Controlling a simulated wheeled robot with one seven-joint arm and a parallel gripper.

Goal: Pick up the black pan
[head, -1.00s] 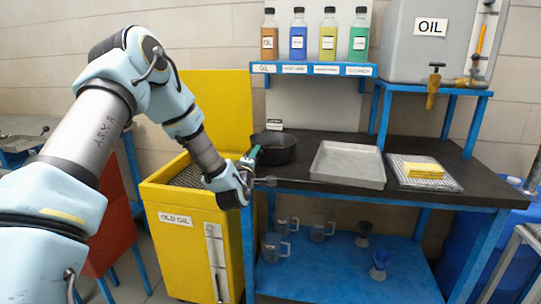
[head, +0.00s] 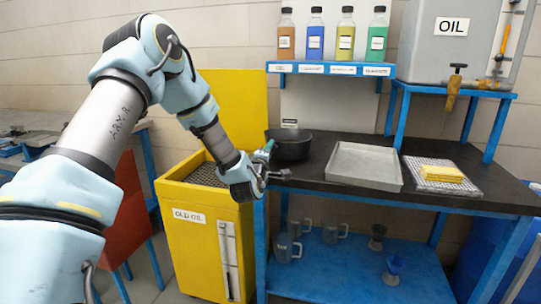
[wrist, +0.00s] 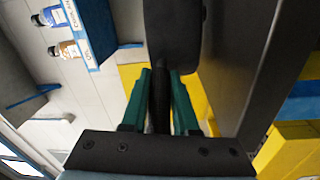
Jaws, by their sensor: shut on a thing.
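The black pan (head: 290,148) is at the back left corner of the dark bench top, its handle side toward my arm. It looks level; I cannot tell whether its base touches the bench. My gripper (head: 264,154) is at the pan's left side. In the wrist view the green fingers of my gripper (wrist: 160,95) lie on both sides of the dark pan handle (wrist: 160,110), closed on it. The pan's dark body (wrist: 172,35) fills the upper middle of that view.
A grey metal tray (head: 363,167) lies just right of the pan. A wire rack with yellow cloths (head: 441,173) is farther right. The yellow old oil bin (head: 200,240) stands below my forearm. A blue shelf with several bottles (head: 330,68) hangs above the bench.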

